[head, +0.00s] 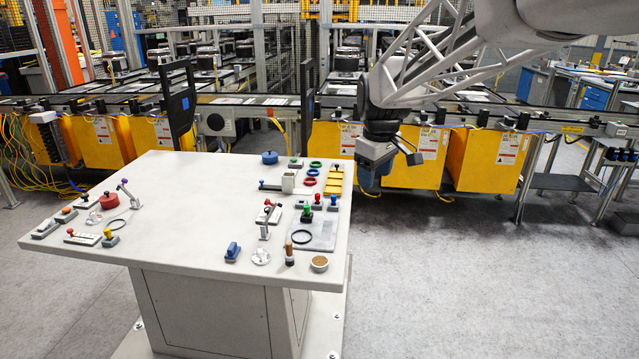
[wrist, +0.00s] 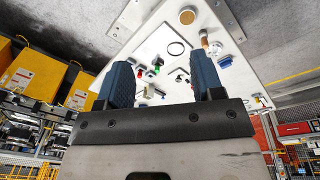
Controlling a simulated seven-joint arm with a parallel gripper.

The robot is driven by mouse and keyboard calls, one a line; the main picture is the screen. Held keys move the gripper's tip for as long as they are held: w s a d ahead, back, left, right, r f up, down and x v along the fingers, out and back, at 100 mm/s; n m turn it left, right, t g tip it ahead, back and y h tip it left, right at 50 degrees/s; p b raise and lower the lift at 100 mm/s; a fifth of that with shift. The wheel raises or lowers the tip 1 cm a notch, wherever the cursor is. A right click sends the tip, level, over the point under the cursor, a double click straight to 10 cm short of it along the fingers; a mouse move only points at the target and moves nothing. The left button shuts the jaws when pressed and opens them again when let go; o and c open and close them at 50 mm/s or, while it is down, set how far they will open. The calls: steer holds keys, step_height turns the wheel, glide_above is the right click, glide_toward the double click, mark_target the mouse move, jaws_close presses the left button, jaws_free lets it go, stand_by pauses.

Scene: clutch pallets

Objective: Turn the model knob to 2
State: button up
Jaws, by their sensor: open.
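I cannot tell for sure which item is the model knob, and no number can be read at this size. One candidate is a small clear round dial (head: 261,257) near the front edge of the white table. Another is a red round knob (head: 109,200) at the left, with a clear disc (head: 94,217) beside it. My gripper (head: 368,180) hangs in the air past the table's right edge, apart from everything on it. In the wrist view my gripper (wrist: 163,78) has its two blue fingers spread, with nothing held between them.
The white table (head: 180,185) holds several small levers, switches and rings. A wooden-handled peg (head: 289,253), a brown-filled cup (head: 319,264) and a grey plate (head: 314,235) are at the front right. The table's middle is clear. A conveyor with yellow cabinets (head: 489,160) runs behind.

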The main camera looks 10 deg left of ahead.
steer(key=w+a+f+n, duration=0.4)
steer(key=w+a, duration=0.5)
steer(key=w, duration=0.2)
steer(key=n+g, duration=0.1)
steer(key=n, duration=0.7)
glide_above(268, 209)
steer(key=f, duration=1.7)
steer(key=shift+w+d, duration=0.1)
steer(key=shift+d, duration=0.1)
steer(key=shift+a+f, duration=0.15)
steer(key=shift+a, duration=0.05)
steer(key=shift+f, duration=0.15)
steer(key=shift+f, duration=3.75)
steer(key=c, duration=0.9)
